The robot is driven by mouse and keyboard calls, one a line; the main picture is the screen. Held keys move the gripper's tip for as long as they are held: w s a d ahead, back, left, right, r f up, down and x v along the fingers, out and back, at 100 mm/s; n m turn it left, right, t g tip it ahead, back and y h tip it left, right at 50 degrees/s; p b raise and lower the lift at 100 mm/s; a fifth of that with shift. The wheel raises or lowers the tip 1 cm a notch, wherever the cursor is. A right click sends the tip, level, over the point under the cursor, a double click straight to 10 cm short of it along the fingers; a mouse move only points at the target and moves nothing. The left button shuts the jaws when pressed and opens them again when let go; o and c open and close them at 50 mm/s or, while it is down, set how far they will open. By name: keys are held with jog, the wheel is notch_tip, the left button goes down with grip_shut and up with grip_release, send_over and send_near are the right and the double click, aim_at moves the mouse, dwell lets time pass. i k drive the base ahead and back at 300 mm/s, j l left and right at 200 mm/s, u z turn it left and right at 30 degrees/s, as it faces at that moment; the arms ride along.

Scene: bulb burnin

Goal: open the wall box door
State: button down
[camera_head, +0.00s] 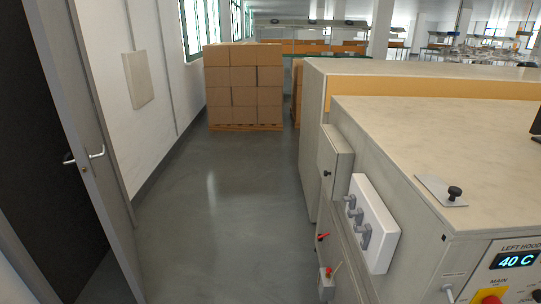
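A beige box (337,166) with a flat front and a small dark knob is mounted on the side of the large cabinet, right of centre. Its door looks shut. A pale flat square panel or box (139,80) is on the white wall at the left; no handle or hinge can be made out on it. I cannot tell from the picture which of these is the wall box. My gripper is not in view.
The cabinet (440,130) fills the right side. A white unit with grey levers (367,222) and red-handled fittings (323,237) stick out from it. Stacked cartons (243,87) stand at the aisle's far end. A door with a handle (97,153) stands left. The grey floor (215,210) between is clear.

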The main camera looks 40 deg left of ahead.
aim_at(327, 154)
jog(key=u, duration=0.75)
jog(key=i+j, duration=0.3)
jog(key=i, duration=0.2)
jog(key=i+j+u, duration=0.1)
jog(key=i+j, duration=0.2)
jog(key=i, duration=0.2)
jog(key=i+j+u, duration=0.1)
jog(key=i+j, duration=0.15)
jog(key=i, duration=0.3)
jog(key=i+j, duration=0.2)
jog(key=i, duration=0.3)
jog(key=i+j+u, duration=0.1)
jog(key=i, duration=0.45)
jog(key=j, duration=0.1)
